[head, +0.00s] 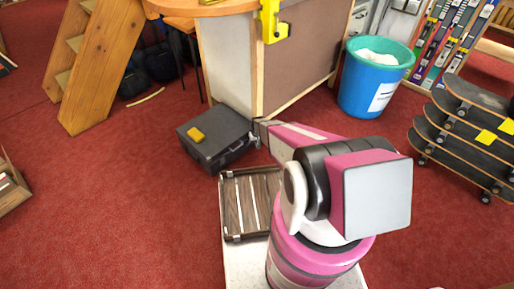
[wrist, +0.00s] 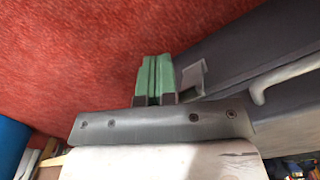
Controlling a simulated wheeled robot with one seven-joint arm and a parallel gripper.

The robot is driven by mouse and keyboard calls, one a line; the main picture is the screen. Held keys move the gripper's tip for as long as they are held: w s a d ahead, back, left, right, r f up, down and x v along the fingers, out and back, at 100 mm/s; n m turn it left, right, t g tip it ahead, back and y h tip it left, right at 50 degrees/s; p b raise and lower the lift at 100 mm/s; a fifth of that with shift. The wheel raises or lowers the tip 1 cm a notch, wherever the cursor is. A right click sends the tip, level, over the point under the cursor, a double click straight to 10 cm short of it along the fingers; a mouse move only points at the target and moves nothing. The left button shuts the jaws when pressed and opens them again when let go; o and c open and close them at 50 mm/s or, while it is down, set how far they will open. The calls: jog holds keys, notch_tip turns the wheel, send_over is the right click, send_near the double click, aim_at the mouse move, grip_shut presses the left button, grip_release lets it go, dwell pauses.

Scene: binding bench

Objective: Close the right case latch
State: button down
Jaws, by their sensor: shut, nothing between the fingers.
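The dark grey case (head: 212,132) lies flat on the red carpet, with its handle side facing lower right in the head view. In the wrist view the case (wrist: 235,42) fills the right side, and its pale handle (wrist: 275,85) is at the far right. A light grey latch (wrist: 193,77) sticks out from the case edge. My gripper (wrist: 155,62) has its green fingers shut together and empty, just left of the latch. I cannot tell whether they touch. In the head view my arm reaches the case's right end, and the fingertips are hard to make out.
A bench (head: 290,60) with a wooden frame stands close behind the case. A blue bin (head: 368,90) and stacked skateboards (head: 470,125) are to the right. Carpet left of the case is clear.

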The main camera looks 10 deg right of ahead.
jog(key=shift+w+a+r, duration=0.4)
jog(key=shift+w+r, duration=0.15)
jog(key=shift+r, duration=0.05)
jog(key=shift+w+a, duration=0.15)
jog(key=shift+w, duration=0.05)
jog(key=shift+w+a+r, duration=0.25)
jog(key=shift+w+a, duration=0.1)
jog(key=shift+w, duration=0.1)
jog(key=shift+w+a, duration=0.1)
jog(key=shift+w, duration=0.05)
dwell(0.6)
jog(key=s+d+r, duration=0.2)
jog(key=s+r, duration=0.1)
jog(key=r, duration=0.5)
jog(key=shift+s+d, duration=0.15)
jog(key=shift+d, duration=0.05)
dwell(1.1)
